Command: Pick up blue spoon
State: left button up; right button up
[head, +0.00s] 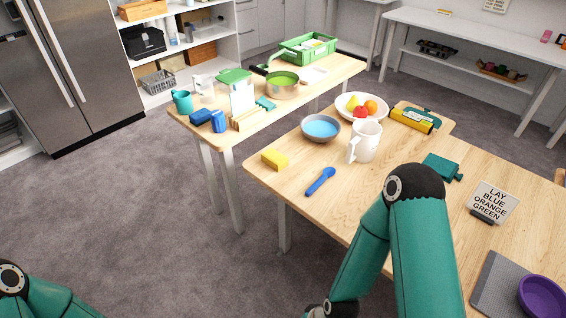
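The blue spoon (321,181) lies flat on the near wooden table (275,183), close to its left edge. Nothing touches it, and it is fully visible. My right arm comes up from the bottom and bends over the near edge of this table, to the right of the spoon. Its lower part runs down out of the picture, and the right gripper does not show. Only a piece of my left arm shows in the bottom left corner, and the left gripper is out of view.
Near the spoon are a yellow sponge (274,159), a grey-blue bowl (321,128) and a white mug (365,141). Further off are a fruit bowl (347,114), a teal block (441,167), a sign (490,203) and a purple bowl (541,296). The floor (150,220) at left is clear.

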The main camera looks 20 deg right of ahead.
aim_at(329, 172)
jog(key=i, duration=0.9)
jog(key=z, duration=0.4)
